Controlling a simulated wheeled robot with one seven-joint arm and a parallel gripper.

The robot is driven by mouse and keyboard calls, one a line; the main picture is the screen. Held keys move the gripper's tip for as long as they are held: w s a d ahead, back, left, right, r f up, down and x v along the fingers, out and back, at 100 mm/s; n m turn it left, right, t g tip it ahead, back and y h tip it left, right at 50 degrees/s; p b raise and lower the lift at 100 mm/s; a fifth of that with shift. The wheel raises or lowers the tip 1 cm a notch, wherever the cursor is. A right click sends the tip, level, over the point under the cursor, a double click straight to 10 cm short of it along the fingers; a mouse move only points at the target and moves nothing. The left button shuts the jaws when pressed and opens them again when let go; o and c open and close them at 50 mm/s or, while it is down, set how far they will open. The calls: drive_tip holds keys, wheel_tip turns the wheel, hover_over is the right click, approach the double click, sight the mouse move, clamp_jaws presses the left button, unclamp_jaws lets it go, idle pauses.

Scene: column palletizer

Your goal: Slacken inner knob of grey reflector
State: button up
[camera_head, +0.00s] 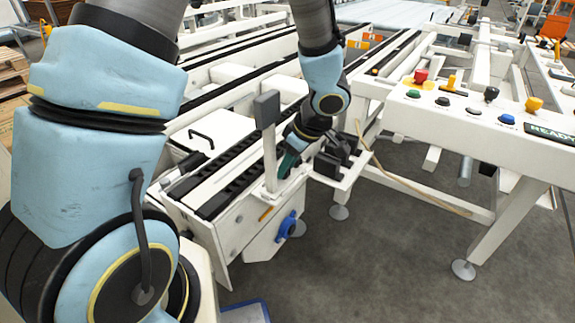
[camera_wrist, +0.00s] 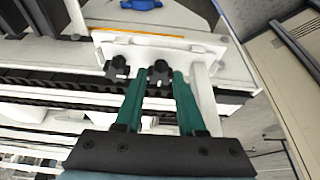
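The grey reflector (camera_head: 267,109) is a dark square plate on a white post beside the conveyor. In the wrist view, two black star-shaped knobs sit side by side on a white bracket (camera_wrist: 205,45). One knob (camera_wrist: 160,72) lies between my fingertips, and the other knob (camera_wrist: 117,68) is just left of my left finger. My gripper (camera_wrist: 160,75) has two green fingers, spread about the knob's width. I cannot tell whether they press on it. In the head view my gripper (camera_head: 290,160) is low behind the reflector post, and the knobs are not clearly visible.
A control panel (camera_head: 480,108) with coloured buttons stands at the right. A blue knob (camera_head: 287,225) is on the conveyor's end plate; it also shows in the wrist view (camera_wrist: 141,4). A black conveyor chain (camera_wrist: 65,82) runs close by the fingers. The grey floor (camera_head: 370,270) in front is open.

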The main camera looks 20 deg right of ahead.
clamp_jaws()
